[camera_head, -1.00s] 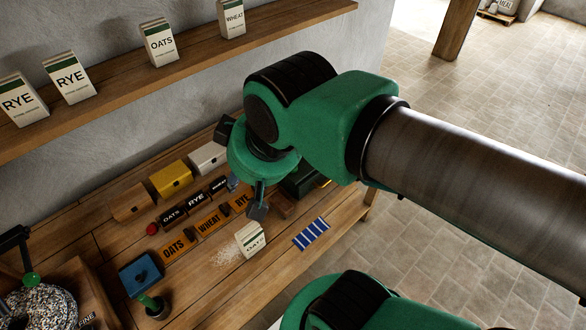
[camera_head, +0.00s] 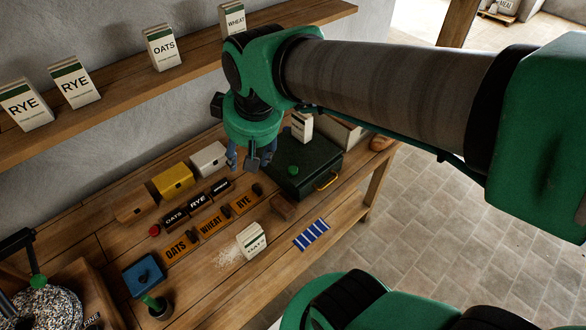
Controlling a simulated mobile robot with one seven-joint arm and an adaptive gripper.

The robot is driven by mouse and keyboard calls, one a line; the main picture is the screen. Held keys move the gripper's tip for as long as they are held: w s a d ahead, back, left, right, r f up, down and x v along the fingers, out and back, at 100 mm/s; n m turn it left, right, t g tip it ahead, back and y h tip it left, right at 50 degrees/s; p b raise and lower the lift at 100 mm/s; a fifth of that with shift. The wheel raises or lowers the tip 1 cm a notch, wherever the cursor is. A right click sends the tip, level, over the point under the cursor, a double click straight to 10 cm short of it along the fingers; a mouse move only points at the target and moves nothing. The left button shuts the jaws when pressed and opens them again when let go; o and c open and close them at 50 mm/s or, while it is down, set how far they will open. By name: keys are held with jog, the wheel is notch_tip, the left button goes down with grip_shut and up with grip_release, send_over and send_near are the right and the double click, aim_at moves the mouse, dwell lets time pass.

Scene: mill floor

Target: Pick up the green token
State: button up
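A small round green piece, which looks like the green token (camera_head: 293,170), lies on the lid of a dark green box (camera_head: 325,163) at the right end of the bench. My gripper (camera_head: 250,160) hangs above the back of the bench, pointing down, to the left of the box and apart from the token. Its fingers look spread, with nothing seen between them. The token is in plain view.
Orange plates (camera_head: 211,222) marked oats, wheat and rye lie left of the box. A yellow box (camera_head: 173,180) and a white box (camera_head: 208,158) stand behind. A shelf (camera_head: 120,85) runs above.

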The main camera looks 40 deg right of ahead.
jog(key=w+d+f+n+g+p, duration=0.1)
jog(key=w+d+f, duration=0.25)
jog(key=d, duration=0.25)
jog(key=w+d+f+g+p, duration=0.1)
jog(key=w+d+f+p, duration=0.15)
jog(key=w+d, duration=0.3)
jog(key=n+g+p, duration=0.1)
jog(key=g+p, duration=0.1)
send_over(294, 169)
notch_tip(294, 169, down, 12)
jog(key=shift+y, duration=0.3)
jog(key=shift+f+b, duration=0.35)
jog(key=shift+f, duration=3.9)
jog(key=shift+f, duration=2.6)
jog(key=shift+c, duration=0.2)
